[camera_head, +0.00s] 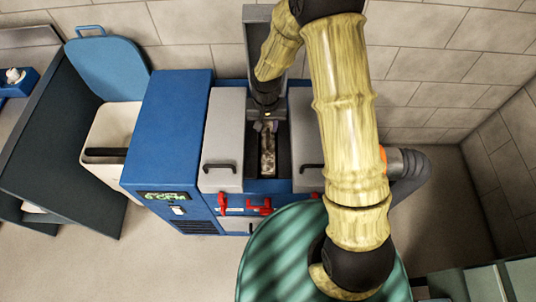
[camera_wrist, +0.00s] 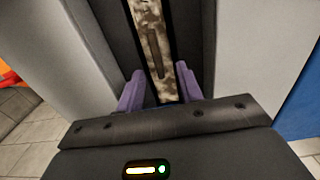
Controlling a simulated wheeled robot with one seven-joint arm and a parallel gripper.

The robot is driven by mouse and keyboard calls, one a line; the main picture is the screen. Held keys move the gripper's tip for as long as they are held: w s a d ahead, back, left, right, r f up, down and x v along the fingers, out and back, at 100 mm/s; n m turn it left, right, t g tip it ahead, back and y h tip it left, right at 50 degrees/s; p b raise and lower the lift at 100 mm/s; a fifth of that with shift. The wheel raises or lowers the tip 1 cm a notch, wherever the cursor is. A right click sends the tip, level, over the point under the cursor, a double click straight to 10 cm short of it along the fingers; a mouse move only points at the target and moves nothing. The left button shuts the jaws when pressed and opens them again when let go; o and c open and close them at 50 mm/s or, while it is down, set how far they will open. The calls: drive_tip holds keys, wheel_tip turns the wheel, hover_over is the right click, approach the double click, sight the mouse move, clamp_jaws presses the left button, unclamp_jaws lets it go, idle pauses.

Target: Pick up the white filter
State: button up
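A narrow panel with mottled off-white and brown faces (camera_head: 268,158), seemingly the filter and looking dirty rather than plain white, stands in the dark slot of the blue machine. In the wrist view the mottled panel (camera_wrist: 148,28) has a dark lengthwise slot in its middle and runs down between my fingers. My gripper (camera_head: 265,126) is over the slot at the panel's far end. In the wrist view my gripper (camera_wrist: 159,72) has its two purple fingers apart, one on each side of the panel's near part. I cannot tell whether either finger touches it.
The blue machine (camera_head: 168,130) has two grey doors (camera_head: 223,140) with black handles flanking the slot, and red latches (camera_head: 258,207) below. A white bin (camera_head: 112,135) with a blue lid stands left. Grey walls enclose the back and right.

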sight(268, 136)
drive_tip(key=f, duration=0.5)
drive_tip(key=shift+s+d, duration=0.15)
drive_tip(key=shift+d, duration=0.05)
clamp_jaws()
